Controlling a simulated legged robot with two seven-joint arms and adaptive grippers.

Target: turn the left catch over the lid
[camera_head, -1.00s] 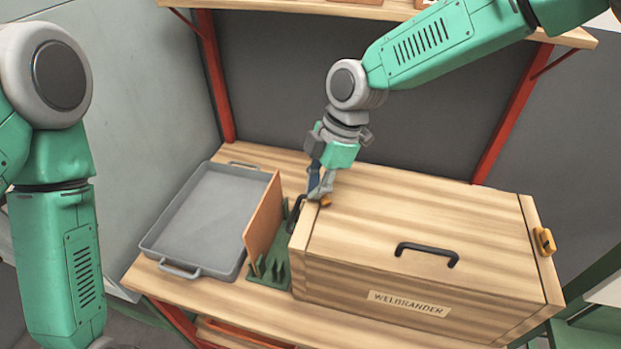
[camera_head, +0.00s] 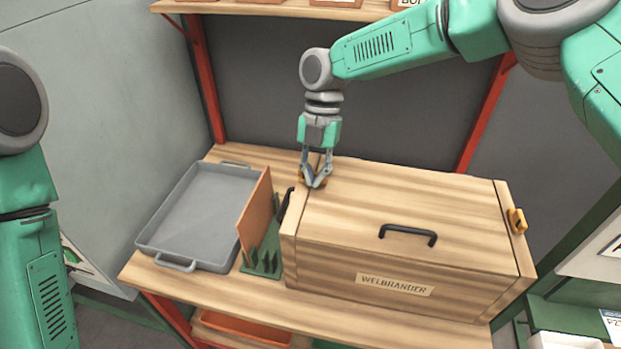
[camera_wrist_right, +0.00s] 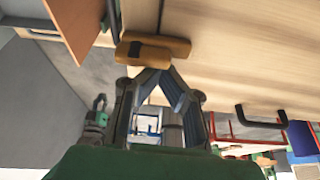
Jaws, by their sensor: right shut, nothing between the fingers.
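The wooden box (camera_head: 345,264) stands on the table, with its lid (camera_head: 400,205) down and a black handle (camera_head: 408,233) on top. The left catch (camera_wrist_right: 152,48) is an orange-yellow block with a dark middle. In the wrist view it lies across the seam between the end strip and the lid. In the head view it is mostly hidden behind my fingers. My right gripper (camera_head: 316,183) is shut and empty, its tips pointing down beside the catch; whether they touch it I cannot tell. The right catch (camera_head: 517,221) sits on the right end strip. My left gripper is out of view.
A grey tray (camera_head: 150,240) lies at the table's left. An upright orange-brown board (camera_head: 255,215) and a green spiked stand (camera_head: 262,268) are between tray and box. A black handle (camera_head: 285,205) is on the box's left end. A shelf (camera_head: 270,10) runs above the back.

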